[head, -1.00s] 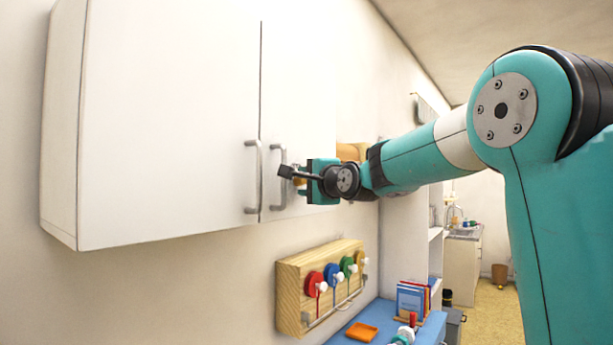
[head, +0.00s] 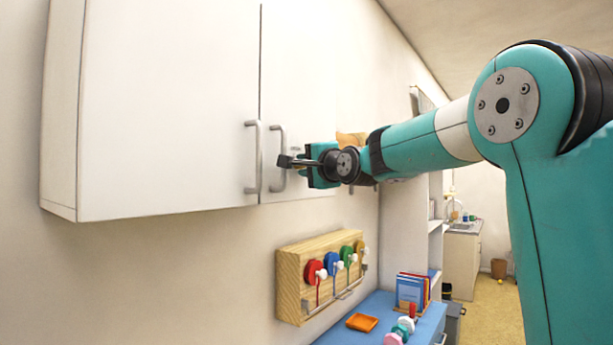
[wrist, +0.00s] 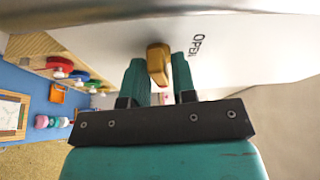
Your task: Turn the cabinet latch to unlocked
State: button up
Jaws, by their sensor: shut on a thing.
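The brass-coloured cabinet latch (wrist: 158,62) shows in the wrist view between the two fingers of my gripper (wrist: 160,78). My gripper is shut on it. The word OPEN (wrist: 197,45) is printed sideways on the white door, right of the latch in that view. In the head view my gripper (head: 298,162) is at the right door of the white cabinet (head: 165,110), just right of the door handles, and it hides the latch.
Two metal handles (head: 253,158) stand out close to my gripper's left. Below, a wooden rack (head: 292,282) holds several coloured discs. A blue table (head: 340,330) carries an orange tray (head: 362,322) and books (head: 410,292).

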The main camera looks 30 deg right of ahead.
jog(key=shift+d+f+n+t+y+b, duration=0.1)
jog(key=shift+n+t+y+b, duration=0.3)
jog(key=shift+n+y+b, duration=1.85)
jog(key=shift+d+f+n+t+y+b, duration=0.1)
jog(key=shift+n+t+y+b, duration=0.35)
jog(key=shift+n+b, duration=3.45)
jog(key=shift+n+t+y+b, duration=0.35)
jog(key=shift+n+y+b, duration=1.4)
jog(key=shift+n, duration=2.4)
jog(key=shift+h+b, duration=0.3)
jog(key=shift+h, duration=0.05)
jog(key=o, duration=0.7)
